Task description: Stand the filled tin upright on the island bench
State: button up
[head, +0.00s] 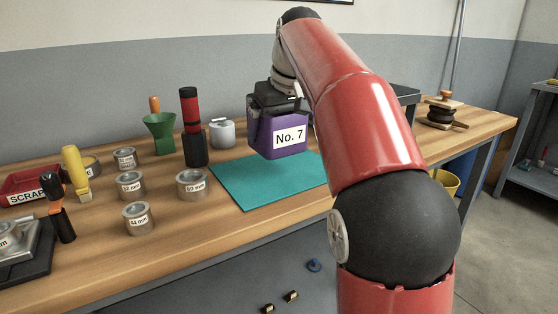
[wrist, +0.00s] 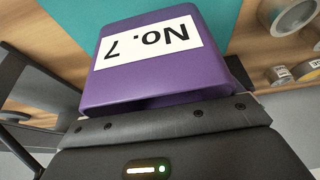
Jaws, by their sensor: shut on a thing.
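A purple tin (head: 275,142) with a white "No. 7" label hangs in my gripper (head: 277,108) in the head view. The jaws are shut on the tin from above. The tin looks upright, over or on the back of a teal mat (head: 262,190) on the wooden bench (head: 170,240); I cannot tell whether its base touches. The tin (wrist: 160,75) fills much of the wrist view, label upside down there, with the mat (wrist: 75,18) behind it. What is inside the tin is hidden.
Left of the mat stand several grey labelled rings (head: 192,184), a green funnel (head: 160,132), a black and red tool (head: 191,125) and a lidded grey pot (head: 222,133). A red scrap tray (head: 28,184) is far left. The mat's front is clear. A wooden stacked item (head: 443,110) sits at right.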

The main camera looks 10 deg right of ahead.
jog(key=shift+w+f, duration=0.2)
jog(key=shift+f, duration=0.3)
notch_tip(320, 180, down, 4)
jog(key=b, duration=0.4)
jog(key=shift+f+b, duration=0.2)
jog(key=shift+b, duration=0.2)
jog(key=shift+r, duration=0.15)
jog(key=o, duration=0.8)
jog(key=shift+c, duration=0.2)
jog(key=p+v, duration=0.4)
jog(key=v, duration=0.7)
jog(key=shift+w+r, duration=0.1)
jog(key=shift+s+r+p, duration=0.25)
jog(key=shift+r+p, duration=0.1)
jog(key=shift+r, duration=0.05)
